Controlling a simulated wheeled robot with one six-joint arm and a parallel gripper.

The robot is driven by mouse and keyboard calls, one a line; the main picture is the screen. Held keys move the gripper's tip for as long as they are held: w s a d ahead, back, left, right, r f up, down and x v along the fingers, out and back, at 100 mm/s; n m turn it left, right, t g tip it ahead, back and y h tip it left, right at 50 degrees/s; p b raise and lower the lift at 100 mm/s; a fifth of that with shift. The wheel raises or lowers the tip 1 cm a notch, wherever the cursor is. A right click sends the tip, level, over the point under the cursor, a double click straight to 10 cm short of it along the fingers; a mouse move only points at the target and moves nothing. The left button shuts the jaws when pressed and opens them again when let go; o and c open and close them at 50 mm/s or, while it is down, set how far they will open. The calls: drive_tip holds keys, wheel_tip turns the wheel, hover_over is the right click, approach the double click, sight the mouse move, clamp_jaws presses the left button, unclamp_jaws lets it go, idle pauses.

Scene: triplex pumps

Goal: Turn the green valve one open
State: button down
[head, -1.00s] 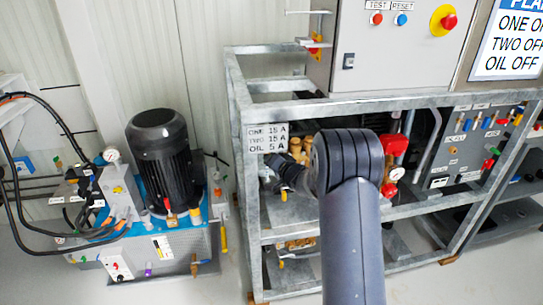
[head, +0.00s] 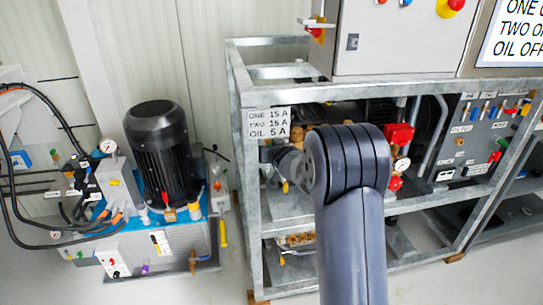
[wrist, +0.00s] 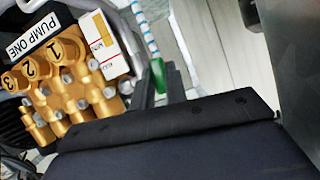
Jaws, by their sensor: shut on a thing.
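In the wrist view, a small green valve handle (wrist: 158,75) shows at the upper middle, at the lower end of a blue-and-white striped hose. My gripper (wrist: 160,85) has its dark fingers on both sides of the green handle and is shut on it. The rest of the valve is hidden behind my fingers and the black gripper body. The brass pump head (wrist: 75,85) with caps numbered 1, 2 and 3 and a PUMP ONE label lies to the left. In the head view, my arm hides the valve and most of my gripper.
A galvanised frame (head: 243,150) surrounds the pumps, with bars close to my arm. A grey control cabinet (head: 400,40) stands on top. A hydraulic unit with a black motor (head: 160,150) stands left. A panel of small coloured valves (head: 480,130) is right.

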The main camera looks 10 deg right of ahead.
idle(0.4)
drive_tip(key=c, duration=1.4)
unclamp_jaws()
drive_tip(key=shift+c, duration=0.2)
drive_tip(key=v, duration=1)
drive_tip(key=shift+s+p, duration=0.35)
drive_tip(key=shift+p, duration=0.1)
drive_tip(key=shift+r, duration=0.15)
drive_tip(key=shift+c, duration=0.4)
